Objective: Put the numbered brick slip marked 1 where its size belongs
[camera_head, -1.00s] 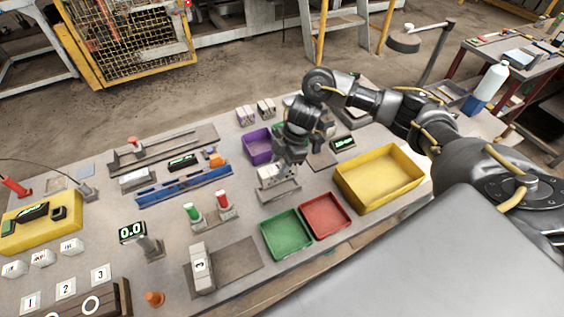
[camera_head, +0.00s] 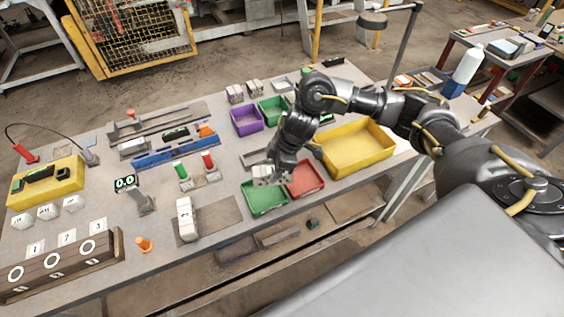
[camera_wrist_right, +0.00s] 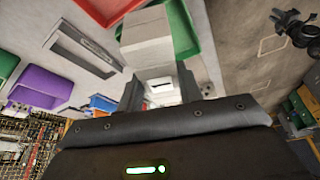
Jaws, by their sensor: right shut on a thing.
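My right gripper (camera_head: 270,180) is shut on a pale grey-white brick slip (camera_wrist_right: 148,45), held over the near green tray (camera_head: 264,204). In the right wrist view the slip stands out between the two fingers (camera_wrist_right: 160,92); no number is readable on it. Another whitish brick (camera_head: 186,220) with a dark mark lies on a grey plate at the front; its mark is too blurred to read. Cards with numbers (camera_head: 67,237) stand behind a wooden block with round marks (camera_head: 55,262) at left. A dark clawed shape (camera_wrist_right: 298,28), perhaps my left gripper, shows at upper right in the wrist view.
A red tray (camera_head: 305,180) and a yellow bin (camera_head: 355,148) stand to the right. A purple bin (camera_head: 246,120) and another green bin (camera_head: 274,110) are behind.

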